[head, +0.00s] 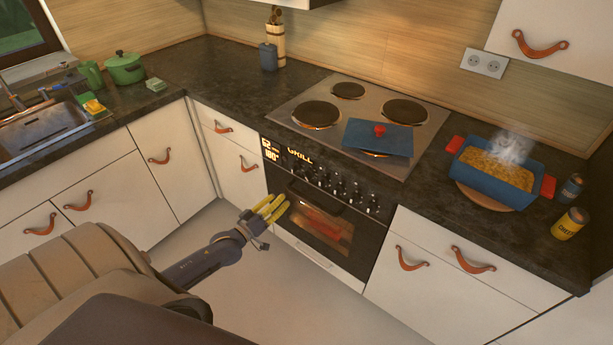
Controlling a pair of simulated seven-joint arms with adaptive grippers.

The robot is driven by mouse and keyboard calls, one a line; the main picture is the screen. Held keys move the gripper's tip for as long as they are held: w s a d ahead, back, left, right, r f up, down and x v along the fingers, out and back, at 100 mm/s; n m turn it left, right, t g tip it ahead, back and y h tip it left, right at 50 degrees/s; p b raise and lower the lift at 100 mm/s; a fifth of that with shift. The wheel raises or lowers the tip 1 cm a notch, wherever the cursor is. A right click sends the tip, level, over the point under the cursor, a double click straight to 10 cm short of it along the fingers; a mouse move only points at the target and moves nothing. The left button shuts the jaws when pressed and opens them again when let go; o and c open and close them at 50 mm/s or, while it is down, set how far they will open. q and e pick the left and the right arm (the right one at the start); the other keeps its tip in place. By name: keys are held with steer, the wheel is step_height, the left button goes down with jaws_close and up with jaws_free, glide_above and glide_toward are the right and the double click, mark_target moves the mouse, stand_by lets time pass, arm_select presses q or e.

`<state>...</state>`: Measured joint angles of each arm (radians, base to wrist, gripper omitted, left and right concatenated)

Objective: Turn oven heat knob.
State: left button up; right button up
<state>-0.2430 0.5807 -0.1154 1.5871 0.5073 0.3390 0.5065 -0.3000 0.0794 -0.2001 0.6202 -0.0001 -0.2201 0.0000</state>
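The oven (322,215) is built in under the hob, with a dark front and a lit window. A row of dark knobs (340,187) with light marks runs across its panel. Which one is the heat knob I cannot tell. My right gripper is out of view.
An oven handle (318,198) crosses the door below the knobs. The hob (305,95) carries a blue lid (378,138) with a red knob. A steaming blue dish (495,178) stands to the right on a wooden board. The floor before the oven is clear.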

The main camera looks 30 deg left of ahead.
mark_target(305, 176)
arm_select(q)
steer(key=w, duration=0.5)
steer(key=w+d, duration=0.1)
steer(key=w, duration=0.9)
steer(key=shift+w+d, duration=0.2)
steer(key=shift+w, duration=0.15)
jaws_close()
